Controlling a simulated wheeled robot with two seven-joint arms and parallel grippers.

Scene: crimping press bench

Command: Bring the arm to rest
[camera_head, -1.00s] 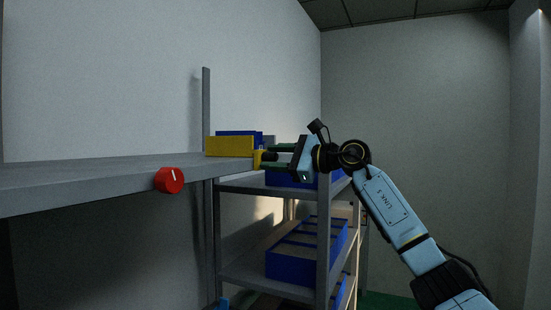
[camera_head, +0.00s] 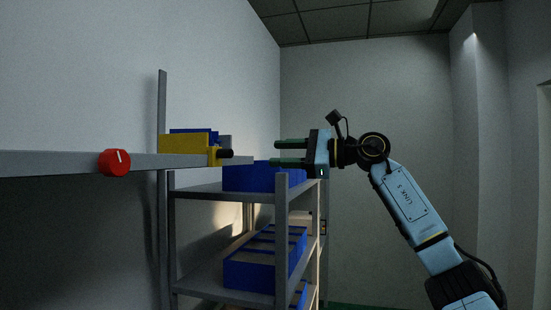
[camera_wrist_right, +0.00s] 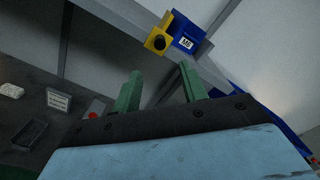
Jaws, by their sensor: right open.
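My right gripper (camera_head: 291,152) is open, with its two green fingers pointing left in the head view. Nothing shows between the fingers. It is in the air beside the upper part of the shelf rack, apart from the yellow block (camera_head: 186,144) with a black round end at the bench's right end. The fingers also show in the right wrist view (camera_wrist_right: 160,92). The right arm (camera_head: 408,205) reaches in from the lower right. My left gripper is not in view.
The bench (camera_head: 60,163) has a red knob (camera_head: 115,162) on its front edge. The rack (camera_head: 282,240) holds blue bins, one on top (camera_head: 250,177) and one below (camera_head: 262,262). The wrist view shows a blue M8 bin (camera_wrist_right: 188,36), a small sign (camera_wrist_right: 59,100) and a dark tray (camera_wrist_right: 31,133).

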